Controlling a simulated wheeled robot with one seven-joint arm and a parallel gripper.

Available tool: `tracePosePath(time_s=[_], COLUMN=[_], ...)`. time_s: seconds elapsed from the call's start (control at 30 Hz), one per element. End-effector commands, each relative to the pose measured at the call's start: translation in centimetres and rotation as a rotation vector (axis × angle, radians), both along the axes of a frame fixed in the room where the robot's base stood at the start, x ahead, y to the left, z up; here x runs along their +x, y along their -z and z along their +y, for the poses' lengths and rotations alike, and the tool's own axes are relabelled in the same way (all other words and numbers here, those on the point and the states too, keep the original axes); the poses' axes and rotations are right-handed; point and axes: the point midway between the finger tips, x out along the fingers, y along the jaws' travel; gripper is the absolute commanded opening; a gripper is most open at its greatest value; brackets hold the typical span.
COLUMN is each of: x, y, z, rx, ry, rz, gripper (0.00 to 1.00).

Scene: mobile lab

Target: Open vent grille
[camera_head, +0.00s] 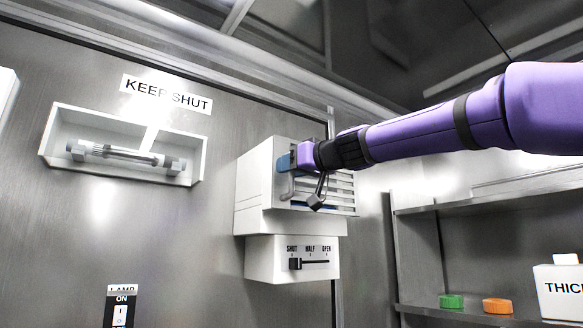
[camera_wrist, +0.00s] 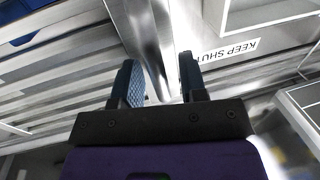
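The vent grille (camera_head: 340,184) is a white slatted box on the metal wall, in the middle of the head view. Its pale slats also fill the left of the wrist view (camera_wrist: 60,75). Below it, a white panel (camera_head: 265,262) reads SHUT, HALF, OPEN; its black slider knob (camera_head: 295,264) stands under SHUT. My gripper (camera_head: 289,161) is at the grille's upper left front, by a grey curved handle (camera_head: 288,187). In the wrist view my fingers (camera_wrist: 160,82) stand apart, with a shiny metal bar (camera_wrist: 150,45) showing between them. I cannot tell if they touch it.
A recessed white box with a grey bar handle (camera_head: 125,154) sits left under a KEEP SHUT label (camera_head: 166,94). A lamp switch (camera_head: 120,311) is below. Shelves at right hold a green lid (camera_head: 451,301), an orange lid (camera_head: 497,306) and a white bottle (camera_head: 560,290).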

Motion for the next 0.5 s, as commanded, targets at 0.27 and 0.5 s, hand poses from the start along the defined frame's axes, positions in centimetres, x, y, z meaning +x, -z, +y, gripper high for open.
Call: tracePosePath(time_s=[0.27, 0.5], x=[-0.01, -0.23], y=[0.0, -0.03], z=[-0.03, -0.22], rx=[0.0, 0.0], ry=[0.0, 0.001], rz=[0.0, 0.0], gripper=[0.0, 0.0])
